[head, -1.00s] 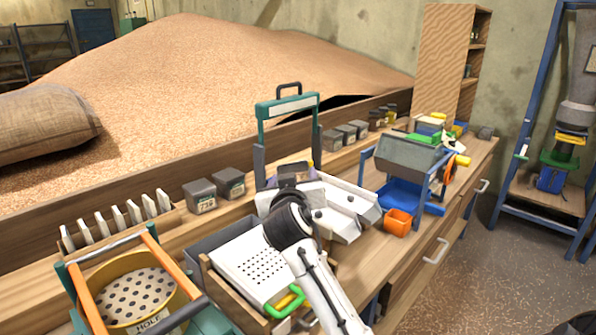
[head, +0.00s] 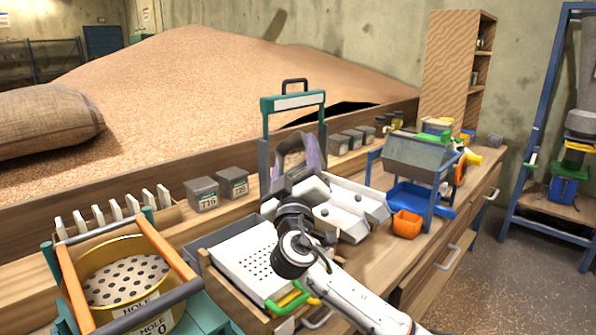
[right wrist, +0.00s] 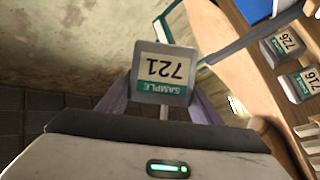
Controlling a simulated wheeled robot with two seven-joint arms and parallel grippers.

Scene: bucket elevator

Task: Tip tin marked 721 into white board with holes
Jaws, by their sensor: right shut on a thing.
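The tin marked 721 (right wrist: 163,72) is a small grey tin with a white and green label, which reads upside down in the right wrist view. My right gripper (right wrist: 163,108) is shut on it, with purple fingers on either side. In the head view my right gripper (head: 297,155) stands in front of the teal-topped frame, and the tin cannot be made out clearly there. The white board with holes (head: 232,263) lies sloping in a wooden box, left of and below the gripper. My left gripper is not in view.
Tins marked 716 (head: 202,193) and 726 (head: 232,183) stand on the ledge at left. A yellow round sieve (head: 160,262) is at front left. White chutes (head: 345,212) and an orange bin (head: 407,225) are right of the board. A teal-topped frame (head: 293,101) rises behind.

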